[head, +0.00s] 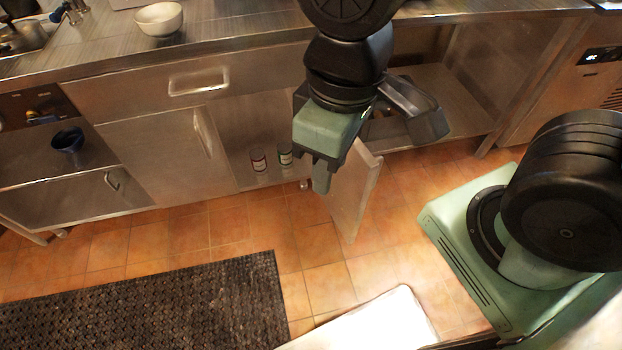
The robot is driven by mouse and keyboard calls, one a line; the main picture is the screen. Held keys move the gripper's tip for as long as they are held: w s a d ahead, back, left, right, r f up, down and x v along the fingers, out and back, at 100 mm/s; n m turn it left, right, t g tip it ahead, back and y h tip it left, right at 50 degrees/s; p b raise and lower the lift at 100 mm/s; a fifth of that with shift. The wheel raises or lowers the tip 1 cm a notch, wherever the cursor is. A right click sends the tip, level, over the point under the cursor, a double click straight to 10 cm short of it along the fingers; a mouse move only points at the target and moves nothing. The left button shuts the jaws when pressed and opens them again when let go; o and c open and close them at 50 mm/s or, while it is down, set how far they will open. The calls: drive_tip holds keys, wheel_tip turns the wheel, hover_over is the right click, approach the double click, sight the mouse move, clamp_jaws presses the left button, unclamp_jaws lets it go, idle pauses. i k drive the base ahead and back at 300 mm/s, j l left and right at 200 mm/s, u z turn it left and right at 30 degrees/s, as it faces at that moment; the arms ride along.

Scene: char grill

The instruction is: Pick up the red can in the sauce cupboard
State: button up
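The can with a red label (259,160) stands upright on the floor of the open cupboard, at the left of its opening. A can with a green label (286,155) stands just to its right. The sauce cupboard's door (353,190) is swung open toward me. My gripper (320,180) points down in front of the opening, right of both cans and apart from them. Its fingers are seen nearly edge-on, so the gap between them cannot be told. I see nothing held.
The steel counter (235,42) runs above the cupboard, with a white bowl (159,19) on it. A dark blue cup (68,140) is in a recess at left. A dark mat (150,308) lies on the tiles.

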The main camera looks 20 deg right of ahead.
sight(258, 156)
drive_tip(key=l+u, duration=0.35)
drive_tip(key=l, duration=0.15)
drive_tip(key=k+l+u, duration=0.1)
drive_tip(key=l+u, duration=0.25)
drive_tip(key=k+l+u, duration=0.1)
drive_tip(key=l+u, duration=0.2)
drive_tip(key=l, duration=0.3)
drive_tip(key=k+l, duration=0.15)
drive_tip(key=l, duration=0.2)
drive_tip(key=k+l, duration=0.1)
drive_tip(key=l, duration=0.3)
drive_tip(key=k+l+u, duration=0.1)
drive_tip(key=l, duration=0.25)
drive_tip(key=k+l, duration=0.2)
drive_tip(key=l, duration=0.2)
drive_tip(key=i+j+z, duration=0.3)
drive_tip(key=i+j, duration=0.15)
drive_tip(key=j, duration=0.3)
drive_tip(key=i+j+z, duration=0.15)
drive_tip(key=j, duration=0.2)
drive_tip(key=i, duration=0.05)
